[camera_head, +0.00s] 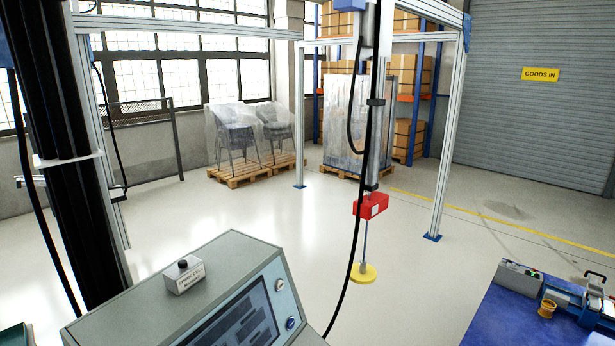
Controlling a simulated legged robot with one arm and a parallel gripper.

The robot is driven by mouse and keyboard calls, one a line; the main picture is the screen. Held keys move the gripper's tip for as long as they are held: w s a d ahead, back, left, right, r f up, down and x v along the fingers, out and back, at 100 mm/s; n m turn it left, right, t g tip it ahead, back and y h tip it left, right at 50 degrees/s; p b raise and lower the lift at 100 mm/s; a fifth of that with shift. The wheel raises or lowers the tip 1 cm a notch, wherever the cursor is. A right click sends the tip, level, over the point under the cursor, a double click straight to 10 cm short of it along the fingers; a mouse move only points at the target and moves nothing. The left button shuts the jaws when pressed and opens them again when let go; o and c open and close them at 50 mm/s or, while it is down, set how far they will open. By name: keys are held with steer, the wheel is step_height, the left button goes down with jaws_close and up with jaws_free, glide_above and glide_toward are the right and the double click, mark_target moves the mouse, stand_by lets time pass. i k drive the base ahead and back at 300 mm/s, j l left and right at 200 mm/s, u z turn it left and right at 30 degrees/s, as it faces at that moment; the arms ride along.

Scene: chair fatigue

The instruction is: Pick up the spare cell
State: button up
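A small light-grey block (184,277) with a black knob on top sits on the sloping top of a grey console (130,300). It has a printed label on its front; the print is too small to read with certainty. It may be the spare cell. A red block (371,205) is mounted on the vertical actuator, above a thin rod with a yellow disc (363,273) at its lower end. My gripper is not in view.
A screen and buttons are on the console's front. A black cable hangs by the actuator. Metal frame posts stand around; wrapped chairs on pallets (245,172) are behind. Pale floor between is clear.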

mark_target(190, 270)
steer(key=u, duration=0.4)
steer(key=i+j+u, duration=0.1)
steer(key=u, duration=0.3)
steer(key=i+u, duration=0.1)
steer(key=u, duration=0.25)
